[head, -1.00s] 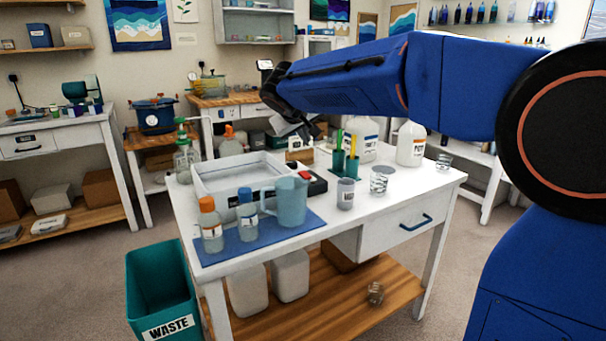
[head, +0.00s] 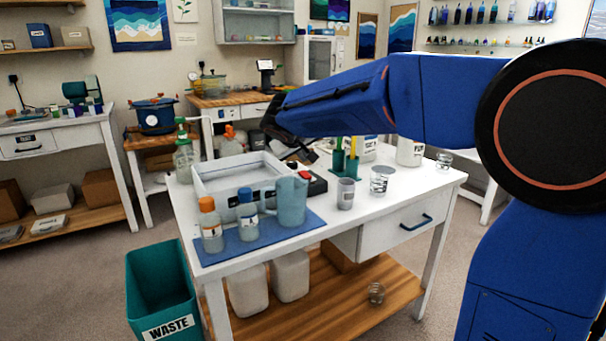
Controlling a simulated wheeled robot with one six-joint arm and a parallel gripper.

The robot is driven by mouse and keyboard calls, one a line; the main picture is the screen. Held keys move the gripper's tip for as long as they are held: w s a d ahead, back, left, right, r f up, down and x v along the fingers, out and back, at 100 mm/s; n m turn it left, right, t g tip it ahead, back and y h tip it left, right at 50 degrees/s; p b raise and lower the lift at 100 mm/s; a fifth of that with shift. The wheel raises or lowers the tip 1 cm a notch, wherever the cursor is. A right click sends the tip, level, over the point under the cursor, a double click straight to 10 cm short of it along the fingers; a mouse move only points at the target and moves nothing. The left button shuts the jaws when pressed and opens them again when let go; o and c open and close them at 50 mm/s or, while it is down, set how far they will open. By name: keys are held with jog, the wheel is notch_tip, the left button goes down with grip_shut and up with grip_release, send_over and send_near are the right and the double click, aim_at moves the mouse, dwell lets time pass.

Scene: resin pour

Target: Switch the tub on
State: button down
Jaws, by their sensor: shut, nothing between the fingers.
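The tub (head: 208,181) is a white, open rectangular basin at the back left of the white worktable (head: 395,200). A dark control box (head: 318,187) with red on its top sits against its right side; its markings are too small to read. My gripper (head: 309,157) is dark and points down to the right, just above and behind the control box in this view. Its fingers are shut with nothing held. I cannot tell whether they touch anything.
A blue mat (head: 258,238) in front of the tub holds an orange-capped bottle (head: 211,230), a blue-capped bottle (head: 247,222) and a blue-grey jug (head: 291,203). Green holders (head: 345,163) and clear cups (head: 379,182) stand to the right. A teal waste bin (head: 160,290) is on the floor.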

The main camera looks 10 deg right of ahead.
aim_at(303, 175)
jog(key=shift+w+f, duration=0.15)
jog(key=shift+f, duration=1)
jog(key=shift+f, duration=0.2)
dwell(1.2)
jog(key=shift+f, duration=0.25)
jog(key=shift+f, duration=0.25)
dwell(0.6)
jog(key=shift+r, duration=0.15)
jog(key=shift+r, duration=0.6)
jog(key=shift+s+r, duration=0.2)
jog(key=shift+r, duration=1.05)
jog(key=shift+s+r, duration=0.15)
jog(key=shift+r, duration=1.05)
